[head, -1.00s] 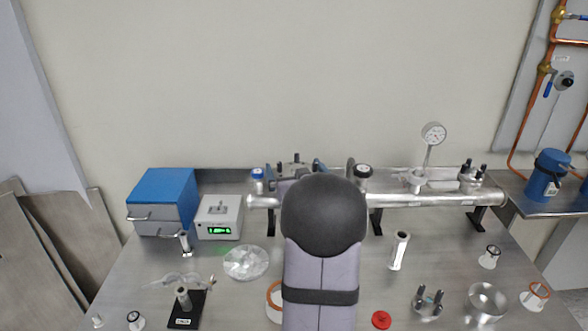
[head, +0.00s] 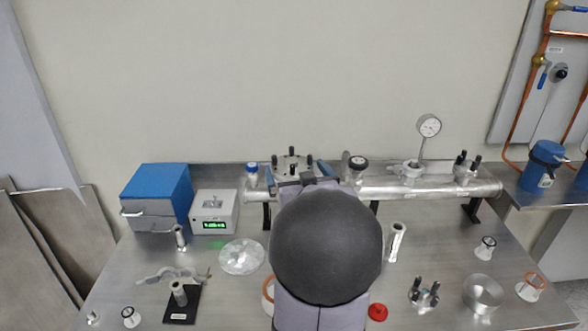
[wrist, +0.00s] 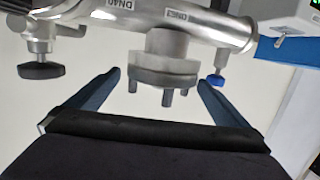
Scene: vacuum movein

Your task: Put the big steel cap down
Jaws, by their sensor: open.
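The big steel cap (head: 292,165) appears as a round steel disc with several upright dark studs. It sits level on the wide port of the manifold at the back of the bench. In the wrist view the cap (wrist: 163,77) shows upside down, with its studs pointing down the picture. My gripper (wrist: 160,78) is open, with one blue finger on each side of the cap and a visible gap at both. In the head view my gripper (head: 300,178) is just in front of the cap, partly hidden by my own arm.
The steel manifold (head: 430,188) has a blue-knobbed valve (head: 252,168), a black-knobbed valve (head: 357,162) and a dial gauge (head: 429,126). A shiny disc (head: 241,257), a red cap (head: 377,312) and a steel ring (head: 482,293) lie on the bench. A blue-topped box (head: 157,190) stands left.

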